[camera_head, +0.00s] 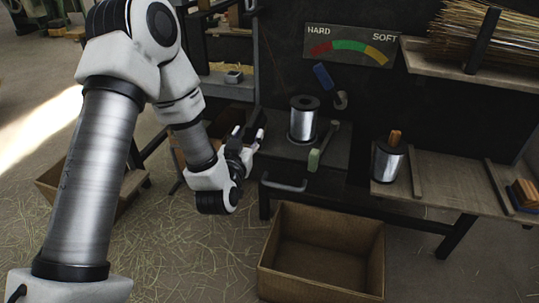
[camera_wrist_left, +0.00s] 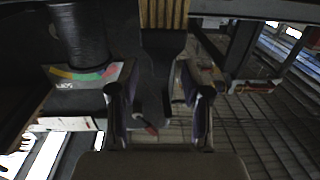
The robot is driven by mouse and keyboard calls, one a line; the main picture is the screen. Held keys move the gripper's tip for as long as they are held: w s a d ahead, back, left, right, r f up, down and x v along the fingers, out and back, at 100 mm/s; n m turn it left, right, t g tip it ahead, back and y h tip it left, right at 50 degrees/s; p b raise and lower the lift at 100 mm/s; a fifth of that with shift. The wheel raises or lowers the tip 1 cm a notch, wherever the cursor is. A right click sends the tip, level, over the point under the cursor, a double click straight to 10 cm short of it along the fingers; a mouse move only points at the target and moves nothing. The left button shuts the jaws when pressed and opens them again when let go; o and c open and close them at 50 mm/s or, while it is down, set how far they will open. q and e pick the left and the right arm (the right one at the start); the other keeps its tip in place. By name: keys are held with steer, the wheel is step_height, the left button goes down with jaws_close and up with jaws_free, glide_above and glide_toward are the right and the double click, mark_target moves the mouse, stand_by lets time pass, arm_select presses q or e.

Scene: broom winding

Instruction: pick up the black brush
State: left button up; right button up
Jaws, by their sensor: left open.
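The black brush (camera_wrist_left: 163,48) shows in the left wrist view, with tan bristles at the top edge of the picture and a dark body running down between my fingers. My left gripper (camera_wrist_left: 157,95) is open, with one finger on each side of the dark body; I cannot tell whether either touches it. In the head view my left gripper (camera_head: 248,138) is at the left end of the dark workbench. The brush is hard to make out there against the dark bench and fingers. My right gripper is not in view.
A metal spool (camera_head: 303,121) and a green-handled lever (camera_head: 321,150) are on the bench right of my gripper. An empty cardboard box (camera_head: 322,250) sits on the straw-strewn floor. A HARD–SOFT gauge (camera_head: 349,45) hangs behind.

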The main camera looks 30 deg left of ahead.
mark_target(254, 115)
arm_select(q)
steer(key=shift+w+a+f, duration=0.1)
steer(key=shift+a+f, duration=0.1)
steer(key=shift+f, duration=0.25)
steer(key=shift+w+a+r+b, duration=0.1)
steer(key=shift+w+r+b, duration=0.1)
steer(key=shift+b, duration=0.15)
steer(key=x, duration=0.2)
steer(key=b+x, duration=0.1)
steer(key=x, duration=0.3)
steer(key=shift+w+r+b, duration=0.25)
steer(key=shift+r+b, duration=0.1)
steer(key=shift+w+a, duration=0.1)
steer(key=shift+w, duration=0.35)
steer(key=shift+r, duration=0.1)
jaws_close()
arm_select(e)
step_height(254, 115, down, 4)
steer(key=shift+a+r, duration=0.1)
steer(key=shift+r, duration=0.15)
